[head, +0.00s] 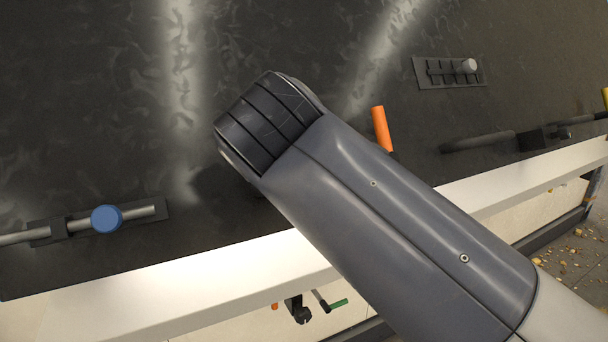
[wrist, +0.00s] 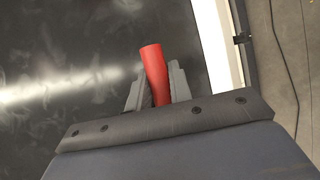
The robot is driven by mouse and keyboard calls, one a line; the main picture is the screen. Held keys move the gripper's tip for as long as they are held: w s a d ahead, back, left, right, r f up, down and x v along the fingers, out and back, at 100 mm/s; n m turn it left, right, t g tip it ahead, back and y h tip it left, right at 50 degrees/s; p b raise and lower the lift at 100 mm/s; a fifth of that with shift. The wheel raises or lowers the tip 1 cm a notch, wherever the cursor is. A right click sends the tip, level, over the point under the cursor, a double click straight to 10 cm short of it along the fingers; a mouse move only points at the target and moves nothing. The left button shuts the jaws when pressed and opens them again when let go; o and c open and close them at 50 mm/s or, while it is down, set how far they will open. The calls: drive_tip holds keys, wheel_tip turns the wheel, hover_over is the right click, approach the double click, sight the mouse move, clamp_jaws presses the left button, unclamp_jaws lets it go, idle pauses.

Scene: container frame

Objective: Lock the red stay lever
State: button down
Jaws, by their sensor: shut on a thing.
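The red stay lever (wrist: 153,66) shows in the wrist view as a red cylindrical grip. My gripper (wrist: 157,84) has its two grey fingers on either side of the red grip and is shut on it. The lever's base and pivot are hidden behind the gripper. In the head view my own arm covers the middle of the picture, and neither the red lever nor my gripper's fingers show there.
On the dark panel are an orange handle (head: 381,128), a blue knob (head: 106,219) on a bolt at left, and a slotted plate (head: 447,73) with a grey knob at upper right. A white ledge (head: 200,268) runs below; a green-tipped lever (head: 338,303) sits beneath it.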

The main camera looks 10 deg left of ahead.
drive_tip(key=shift+f, duration=0.15)
drive_tip(key=c, duration=1.3)
unclamp_jaws()
drive_tip(key=b+v, duration=0.1)
drive_tip(key=v, duration=1)
drive_tip(key=shift+w, duration=0.2)
drive_tip(key=p+x, duration=0.1)
drive_tip(key=x, duration=0.9)
drive_tip(key=shift+w+f, duration=0.2)
